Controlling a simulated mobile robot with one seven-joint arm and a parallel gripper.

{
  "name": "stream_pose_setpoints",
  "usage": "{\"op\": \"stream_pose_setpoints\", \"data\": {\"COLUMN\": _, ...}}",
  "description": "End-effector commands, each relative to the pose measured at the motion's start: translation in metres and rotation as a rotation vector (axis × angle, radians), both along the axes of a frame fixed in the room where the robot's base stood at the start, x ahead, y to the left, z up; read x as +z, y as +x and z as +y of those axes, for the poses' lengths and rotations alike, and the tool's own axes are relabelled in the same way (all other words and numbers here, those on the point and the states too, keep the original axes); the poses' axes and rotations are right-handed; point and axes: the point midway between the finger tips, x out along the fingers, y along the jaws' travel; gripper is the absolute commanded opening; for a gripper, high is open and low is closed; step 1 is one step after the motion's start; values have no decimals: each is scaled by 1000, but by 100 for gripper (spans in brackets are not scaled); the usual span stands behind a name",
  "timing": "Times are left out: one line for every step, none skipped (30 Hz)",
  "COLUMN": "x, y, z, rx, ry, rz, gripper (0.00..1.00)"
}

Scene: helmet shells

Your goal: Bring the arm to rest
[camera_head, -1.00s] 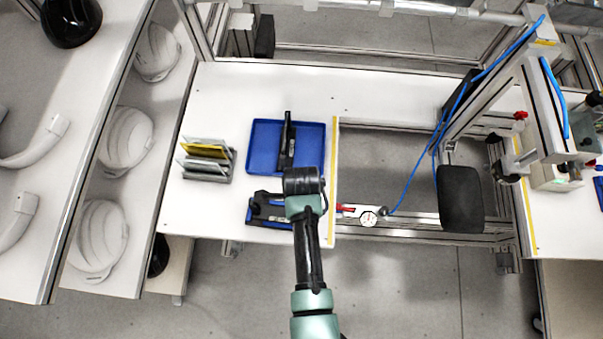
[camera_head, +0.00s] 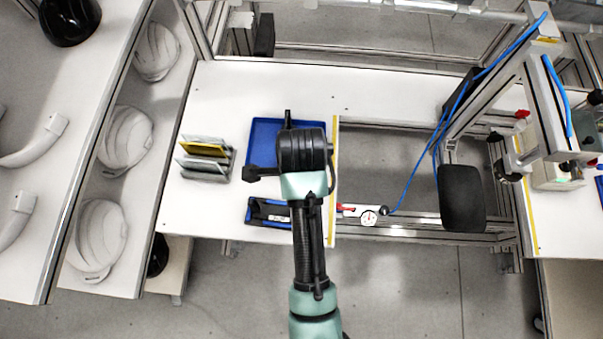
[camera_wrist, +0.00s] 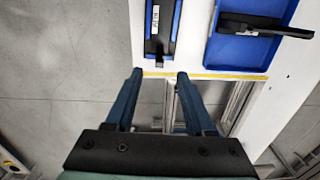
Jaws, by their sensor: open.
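My arm reaches up from the bottom of the head view and ends in a dark wrist (camera_head: 303,150) over the right part of the bench (camera_head: 215,100). The fingertips cannot be made out there. In the wrist view my gripper (camera_wrist: 159,77) is open, with two blue fingers apart and nothing between them. The fingertips show near the bench's yellow edge strip (camera_wrist: 205,75). A blue tray (camera_head: 262,128) with a black tool (camera_wrist: 262,26) lies on the bench, partly hidden by my wrist in the head view. A blue-and-black holder (camera_head: 267,212) lies nearer the front edge.
A rack of upright plates (camera_head: 205,160) stands left of the tray. White helmet shells (camera_head: 125,138) sit on shelving at the left. A gauge (camera_head: 368,217) with a blue hose and a black pad (camera_head: 462,198) are to the right. Open floor (camera_head: 400,290) lies in front.

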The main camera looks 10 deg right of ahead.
Motion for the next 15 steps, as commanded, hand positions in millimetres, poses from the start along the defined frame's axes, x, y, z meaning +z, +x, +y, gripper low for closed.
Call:
{"op": "stream_pose_setpoints", "data": {"x": 0, "y": 0, "z": 0, "rx": 0, "ry": 0, "rz": 0, "gripper": 54}}
{"op": "stream_pose_setpoints", "data": {"x": 0, "y": 0, "z": 0, "rx": 0, "ry": 0, "rz": 0, "gripper": 54}}
{"op": "stream_pose_setpoints", "data": {"x": 0, "y": 0, "z": 0, "rx": 0, "ry": 0, "rz": 0, "gripper": 54}}
{"op": "stream_pose_setpoints", "data": {"x": 0, "y": 0, "z": 0, "rx": 0, "ry": 0, "rz": 0, "gripper": 54}}
{"op": "stream_pose_setpoints", "data": {"x": 0, "y": 0, "z": 0, "rx": 0, "ry": 0, "rz": 0, "gripper": 54}}
{"op": "stream_pose_setpoints", "data": {"x": 0, "y": 0, "z": 0, "rx": 0, "ry": 0, "rz": 0, "gripper": 54}}
{"op": "stream_pose_setpoints", "data": {"x": 0, "y": 0, "z": 0, "rx": 0, "ry": 0, "rz": 0, "gripper": 54}}
{"op": "stream_pose_setpoints", "data": {"x": 0, "y": 0, "z": 0, "rx": 0, "ry": 0, "rz": 0, "gripper": 54}}
{"op": "stream_pose_setpoints", "data": {"x": 0, "y": 0, "z": 0, "rx": 0, "ry": 0, "rz": 0, "gripper": 54}}
{"op": "stream_pose_setpoints", "data": {"x": 0, "y": 0, "z": 0, "rx": 0, "ry": 0, "rz": 0, "gripper": 54}}
{"op": "stream_pose_setpoints", "data": {"x": 0, "y": 0, "z": 0, "rx": 0, "ry": 0, "rz": 0, "gripper": 54}}
{"op": "stream_pose_setpoints", "data": {"x": 0, "y": 0, "z": 0, "rx": 0, "ry": 0, "rz": 0, "gripper": 54}}
{"op": "stream_pose_setpoints", "data": {"x": 0, "y": 0, "z": 0, "rx": 0, "ry": 0, "rz": 0, "gripper": 54}}
{"op": "stream_pose_setpoints", "data": {"x": 0, "y": 1, "z": 0, "rx": 3, "ry": -1, "rz": -4, "gripper": 54}}
{"op": "stream_pose_setpoints", "data": {"x": 3, "y": 6, "z": 0, "rx": 17, "ry": -2, "rz": -23, "gripper": 54}}
